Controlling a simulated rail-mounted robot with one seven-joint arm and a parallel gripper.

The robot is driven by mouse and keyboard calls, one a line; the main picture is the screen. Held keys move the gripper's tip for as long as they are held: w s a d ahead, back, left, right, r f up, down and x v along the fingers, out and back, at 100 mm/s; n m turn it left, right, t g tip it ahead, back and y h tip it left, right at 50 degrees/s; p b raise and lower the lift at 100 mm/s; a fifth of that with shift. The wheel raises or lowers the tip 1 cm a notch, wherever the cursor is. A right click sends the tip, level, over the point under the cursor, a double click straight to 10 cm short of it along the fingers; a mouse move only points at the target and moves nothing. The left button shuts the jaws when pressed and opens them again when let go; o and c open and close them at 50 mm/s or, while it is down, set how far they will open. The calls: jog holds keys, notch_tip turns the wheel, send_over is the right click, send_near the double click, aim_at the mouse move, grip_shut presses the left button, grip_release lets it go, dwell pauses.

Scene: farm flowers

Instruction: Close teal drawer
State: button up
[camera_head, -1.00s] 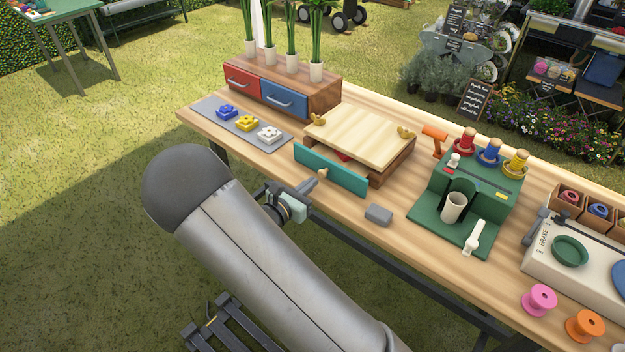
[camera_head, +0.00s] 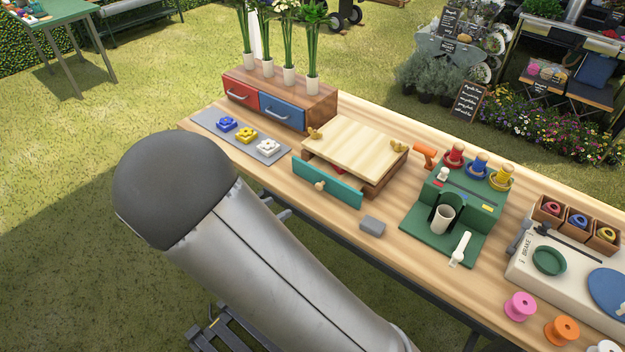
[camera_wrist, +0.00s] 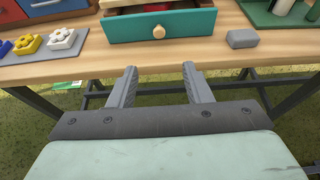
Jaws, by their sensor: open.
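The teal drawer (camera_head: 335,190) is in a low wooden box (camera_head: 355,145) with a pale lid, on the wooden table. It stands partly open, its teal front out from the box. A round wooden knob (camera_head: 320,185) is on the front. In the wrist view the teal drawer front (camera_wrist: 195,26) is at the top, with the knob (camera_wrist: 158,32) near the middle. Something red (camera_wrist: 155,7) shows inside. My gripper (camera_wrist: 159,75) is open and empty, its fingers pointing toward the drawer below the knob, not touching it. In the head view my arm hides the gripper.
A grey block (camera_head: 372,226) lies right of the drawer. A grey mat (camera_head: 210,123) with blue, yellow and white flower pieces lies left. A green stand (camera_head: 455,205) with spools is further right. A red-and-blue drawer box (camera_head: 300,95) stands behind the mat. The table's front edge is near my gripper.

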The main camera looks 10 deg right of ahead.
aim_at(318, 187)
jog(key=p+x, duration=0.1)
jog(key=x, duration=1.6)
jog(key=shift+w+a+f+p, duration=0.1)
jog(key=shift+w+p, duration=0.05)
jog(key=shift+p, duration=0.25)
grip_shut()
